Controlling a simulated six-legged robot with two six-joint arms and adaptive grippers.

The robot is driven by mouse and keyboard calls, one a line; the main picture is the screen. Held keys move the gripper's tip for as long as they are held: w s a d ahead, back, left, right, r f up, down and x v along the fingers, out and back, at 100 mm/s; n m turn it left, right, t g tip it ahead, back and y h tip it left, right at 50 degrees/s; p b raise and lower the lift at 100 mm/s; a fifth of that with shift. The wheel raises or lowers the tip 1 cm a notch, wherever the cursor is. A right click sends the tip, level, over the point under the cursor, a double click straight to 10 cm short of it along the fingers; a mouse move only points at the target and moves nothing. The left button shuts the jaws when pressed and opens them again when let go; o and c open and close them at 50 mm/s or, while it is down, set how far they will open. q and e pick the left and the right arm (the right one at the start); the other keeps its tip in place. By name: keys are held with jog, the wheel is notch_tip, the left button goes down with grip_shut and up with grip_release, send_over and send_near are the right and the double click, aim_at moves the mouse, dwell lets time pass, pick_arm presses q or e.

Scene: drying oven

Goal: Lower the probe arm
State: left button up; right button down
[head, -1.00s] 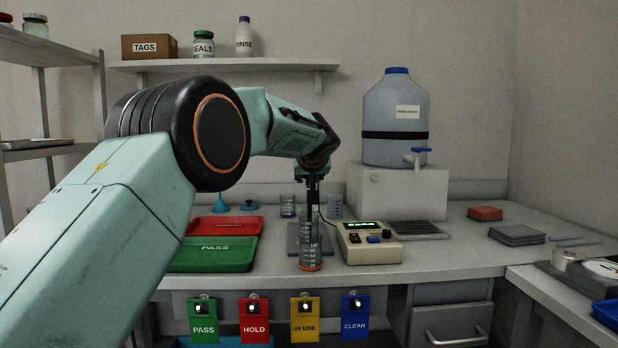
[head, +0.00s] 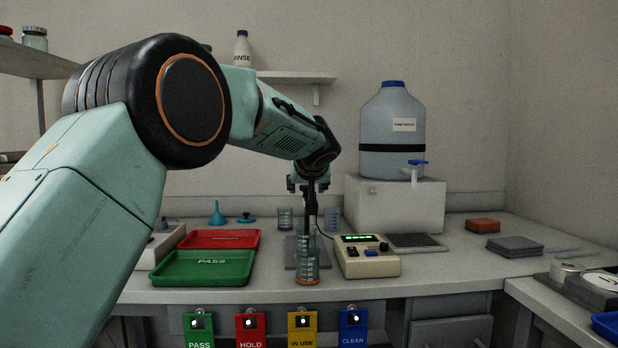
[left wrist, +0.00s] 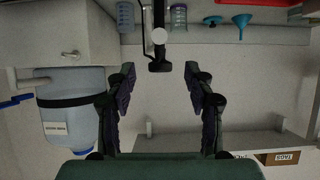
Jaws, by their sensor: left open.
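The dark probe arm (head: 311,205) stands upright behind a glass beaker (head: 306,265) that has orange at its base. It is beside the beige meter (head: 367,257), with a cable between them. My left gripper (head: 308,186) is open at the top of the probe arm. In the left wrist view the open fingers (left wrist: 160,78) stand on both sides of the dark end of the probe arm (left wrist: 159,66), with visible gaps. The probe's lower tip is hard to make out. My right gripper is not in view.
A green tray (head: 204,280) and a red tray (head: 219,239) lie left of the beaker. A large water bottle (head: 393,125) stands on a white box (head: 395,205) behind the meter. Small glass beakers (head: 332,219) are at the back. Coloured tags hang at the bench's front edge.

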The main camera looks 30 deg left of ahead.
pick_arm(q)
jog(key=v, duration=0.7)
jog(key=shift+s+d+r, duration=0.15)
jog(key=shift+s+d, duration=0.05)
jog(key=shift+s, duration=0.1)
